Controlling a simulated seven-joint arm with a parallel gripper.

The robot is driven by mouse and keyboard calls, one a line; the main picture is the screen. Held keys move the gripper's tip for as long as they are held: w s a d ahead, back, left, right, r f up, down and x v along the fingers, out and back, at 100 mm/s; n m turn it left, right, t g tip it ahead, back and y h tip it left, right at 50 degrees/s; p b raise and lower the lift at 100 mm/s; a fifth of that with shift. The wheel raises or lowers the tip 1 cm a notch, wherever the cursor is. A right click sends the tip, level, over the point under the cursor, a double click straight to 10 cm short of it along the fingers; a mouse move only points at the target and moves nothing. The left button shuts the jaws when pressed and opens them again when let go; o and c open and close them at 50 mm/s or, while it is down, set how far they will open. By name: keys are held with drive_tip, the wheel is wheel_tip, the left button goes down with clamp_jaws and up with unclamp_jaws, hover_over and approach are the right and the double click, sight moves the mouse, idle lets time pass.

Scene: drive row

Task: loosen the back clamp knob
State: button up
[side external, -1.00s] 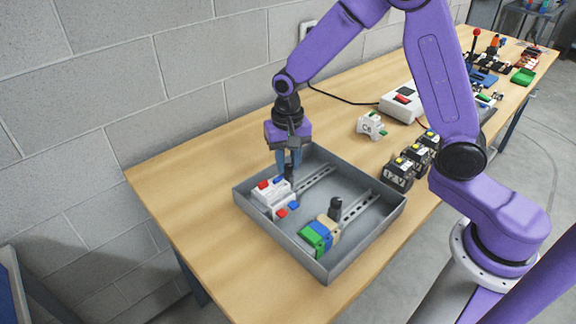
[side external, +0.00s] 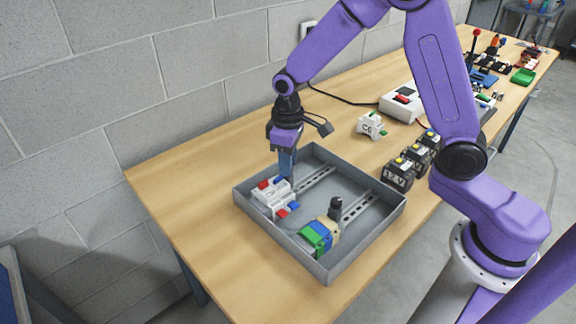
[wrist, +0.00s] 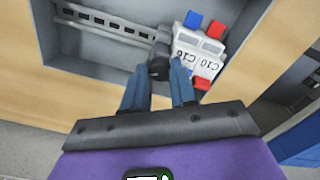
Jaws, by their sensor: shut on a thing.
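The back clamp knob (wrist: 159,67) is dark and stands at the end of the back rail (wrist: 105,24), beside white breaker modules (wrist: 198,52) marked C10 and C16. My gripper (wrist: 161,72) has a blue finger on each side of the knob and is shut on it. In the side view my gripper (side external: 287,173) points down into the grey tray (side external: 368,231), and its fingers mostly hide this knob. A second dark knob (side external: 336,206) stands on the front rail (side external: 358,206), beside green, blue and beige blocks (side external: 318,233).
The tray walls surround both rails. Black modules (side external: 398,173) stand right of the tray. A white module (side external: 371,126) and a white box with a red switch (side external: 401,101) are behind. The wooden table (side external: 190,190) is bare left of the tray.

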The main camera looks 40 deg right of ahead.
drive_tip(key=n, duration=0.4)
drive_tip(key=shift+n, duration=0.3)
drive_tip(key=n, duration=0.3)
drive_tip(key=o, duration=0.5)
drive_tip(key=shift+n, duration=0.5)
drive_tip(key=o, duration=1)
drive_tip(key=shift+r, duration=0.1)
drive_tip(key=shift+r, duration=3.45)
